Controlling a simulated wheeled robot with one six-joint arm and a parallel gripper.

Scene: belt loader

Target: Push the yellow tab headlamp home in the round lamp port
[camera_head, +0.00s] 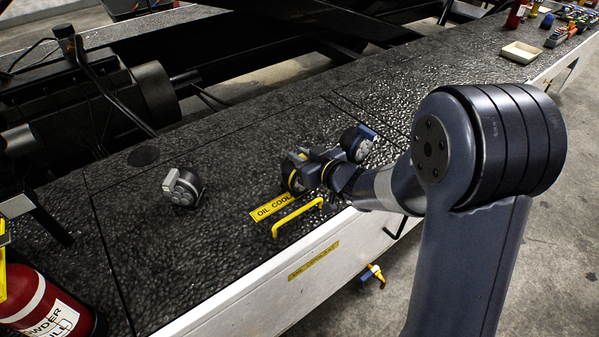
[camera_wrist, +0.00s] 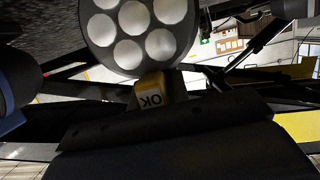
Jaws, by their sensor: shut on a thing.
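The yellow tab headlamp (camera_head: 291,176) is at my gripper (camera_head: 304,168) in the head view, close over the black textured deck near the yellow OIL COOLANT label. My gripper is shut on it. In the wrist view the headlamp (camera_wrist: 140,28) shows a round dark rim with several pale lenses, and its yellow tab (camera_wrist: 151,96), marked OK, is near the jaws. I cannot tell whether the headlamp touches the deck. A dark round patch (camera_head: 143,155) lies flat on the deck to the left; I cannot tell whether it is the round lamp port.
A headlamp with a pale tab (camera_head: 182,187) sits on the deck at left. A blue tab headlamp (camera_head: 357,144) stands close beside my gripper on the right. A yellow handle (camera_head: 297,216) is at the deck's front edge. A red extinguisher (camera_head: 42,303) is front left.

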